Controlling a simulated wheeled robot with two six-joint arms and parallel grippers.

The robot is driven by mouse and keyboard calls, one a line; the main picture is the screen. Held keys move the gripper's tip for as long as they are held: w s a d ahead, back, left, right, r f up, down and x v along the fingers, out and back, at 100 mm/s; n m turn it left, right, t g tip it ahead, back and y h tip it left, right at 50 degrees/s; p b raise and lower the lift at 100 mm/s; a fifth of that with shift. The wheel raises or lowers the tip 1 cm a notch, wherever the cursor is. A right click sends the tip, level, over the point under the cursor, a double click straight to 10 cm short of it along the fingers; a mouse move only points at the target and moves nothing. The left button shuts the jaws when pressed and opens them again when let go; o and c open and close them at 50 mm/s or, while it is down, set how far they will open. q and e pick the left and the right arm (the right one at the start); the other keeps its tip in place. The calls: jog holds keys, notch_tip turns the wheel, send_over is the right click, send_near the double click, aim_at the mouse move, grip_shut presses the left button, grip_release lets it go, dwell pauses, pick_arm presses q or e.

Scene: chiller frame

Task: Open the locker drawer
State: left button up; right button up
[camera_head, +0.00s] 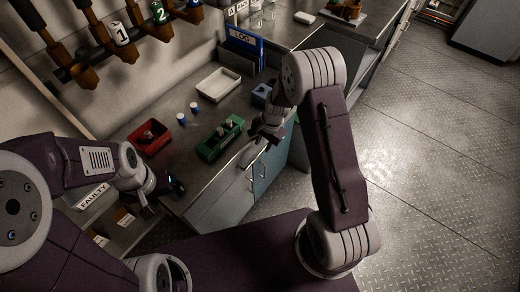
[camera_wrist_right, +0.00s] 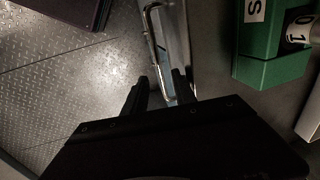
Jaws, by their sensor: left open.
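The locker drawer front (camera_head: 269,168) is a blue-grey panel under the metal worktop, with a bar handle (camera_head: 262,167). A grey panel (camera_head: 222,207) beside it has another bar handle (camera_head: 251,183). Both fronts look shut. My right gripper (camera_head: 268,138) is above the worktop's front edge, over the fronts. In the right wrist view its fingers (camera_wrist_right: 160,92) are apart, and a metal bar handle (camera_wrist_right: 154,45) runs down toward the gap between them. I cannot tell whether they touch it. My left gripper (camera_head: 164,194) is open and empty near the left end of the worktop.
On the worktop are a green block (camera_head: 220,138), which also shows in the right wrist view (camera_wrist_right: 268,45), a red tray (camera_head: 148,138), a white tray (camera_head: 218,84), and small blue-and-white cups (camera_head: 182,119). A blue log binder (camera_head: 244,44) stands behind. Open metal floor (camera_head: 420,160) lies right.

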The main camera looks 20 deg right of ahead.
aim_at(261, 152)
jog(key=f, duration=0.5)
jog(key=shift+w+a+b, duration=0.25)
jog(key=shift+w+b, duration=0.05)
jog(key=shift+w, duration=0.1)
grip_shut()
dwell(0.9)
